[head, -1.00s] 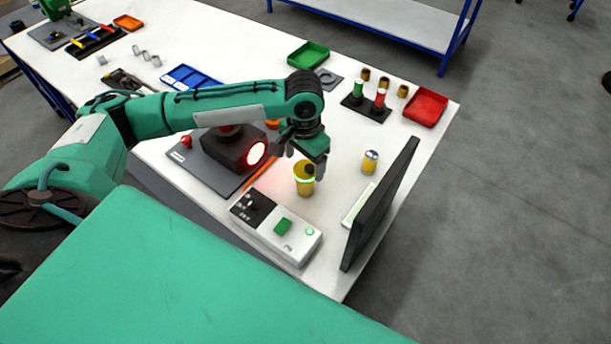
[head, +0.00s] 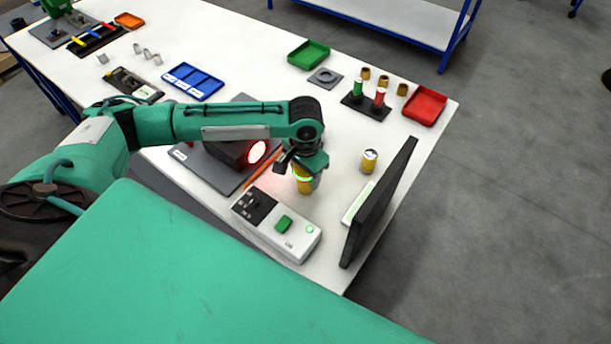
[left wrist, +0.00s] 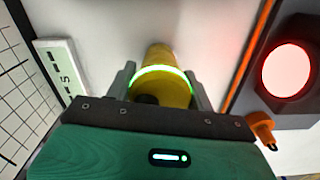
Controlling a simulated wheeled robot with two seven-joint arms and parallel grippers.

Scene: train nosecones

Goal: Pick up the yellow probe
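The yellow probe (head: 304,187), a cylinder with a glowing green ring, stands upright on the white table. My left gripper (head: 302,173) is directly over it, and its upper part is hidden in the head view. In the left wrist view the probe (left wrist: 161,80) is between the two fingers of the left gripper (left wrist: 162,88), one on each side. The fingers look open, with at most a narrow gap to the probe; contact is hard to judge. My right gripper is not in view.
A grey-white control box (head: 276,226) with a green button is in front of the probe. A dark device with a glowing red lens (head: 257,151) is close on the left.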

